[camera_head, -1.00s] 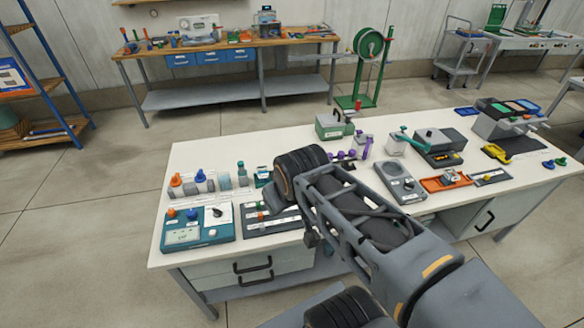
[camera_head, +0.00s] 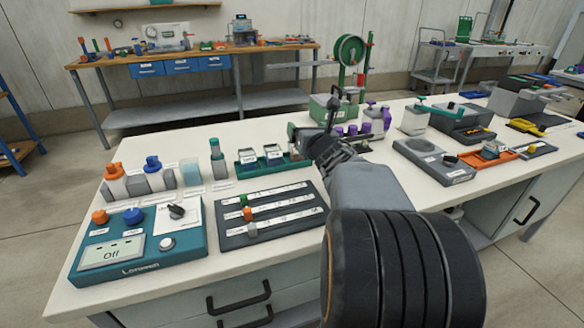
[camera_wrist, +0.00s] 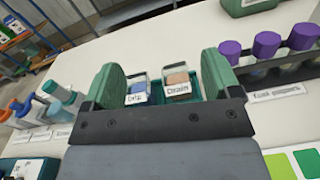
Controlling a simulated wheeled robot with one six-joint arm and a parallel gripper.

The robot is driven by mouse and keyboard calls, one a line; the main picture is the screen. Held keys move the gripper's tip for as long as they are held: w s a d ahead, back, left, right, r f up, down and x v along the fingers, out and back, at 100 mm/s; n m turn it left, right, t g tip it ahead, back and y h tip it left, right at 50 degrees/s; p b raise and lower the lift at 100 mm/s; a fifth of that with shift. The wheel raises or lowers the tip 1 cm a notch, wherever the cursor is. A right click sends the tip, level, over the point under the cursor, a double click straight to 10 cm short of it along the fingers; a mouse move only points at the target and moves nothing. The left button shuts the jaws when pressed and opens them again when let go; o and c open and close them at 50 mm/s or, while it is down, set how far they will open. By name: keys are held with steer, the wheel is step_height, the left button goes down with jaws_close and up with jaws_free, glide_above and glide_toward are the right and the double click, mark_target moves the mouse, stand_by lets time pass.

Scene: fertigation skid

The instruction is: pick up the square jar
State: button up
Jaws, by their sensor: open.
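Two small square jars with labelled fronts stand side by side in a teal tray (camera_head: 262,168). In the wrist view the left jar (camera_wrist: 138,94) has a label I cannot read surely, and the right jar (camera_wrist: 178,86) appears to read "Drain" and has a brownish top. They also show in the head view as the left jar (camera_head: 248,157) and right jar (camera_head: 273,152). I cannot tell which is the task's jar. My gripper (camera_wrist: 163,78) is open, with both jars visible between its green fingers, apparently beyond them and not gripped.
Purple-capped bottles (camera_wrist: 266,45) stand in a rack to the right. Blue- and orange-capped bottles (camera_head: 154,172) stand left of the tray. A control box (camera_head: 140,245) and a dark slotted panel (camera_head: 270,215) lie in front. A green box (camera_head: 333,107) stands behind.

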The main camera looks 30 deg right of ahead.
steer(key=f+b, duration=0.1)
steer(key=f, duration=0.2)
steer(key=f+n+b, duration=0.1)
steer(key=f, duration=0.2)
steer(key=f+n+b, duration=0.1)
steer(key=f, duration=0.2)
steer(key=shift+w+d+f, duration=0.2)
steer(key=shift+w+f, duration=0.1)
steer(key=shift+w, duration=0.1)
steer(key=shift+w+d+r, duration=0.1)
steer(key=shift+w+r, duration=0.05)
steer(key=shift+w, duration=0.2)
steer(key=shift+x, duration=3.35)
steer(key=shift+r, duration=0.1)
steer(key=c, duration=1.1)
steer(key=shift+o, duration=0.2)
steer(key=shift+r, duration=0.1)
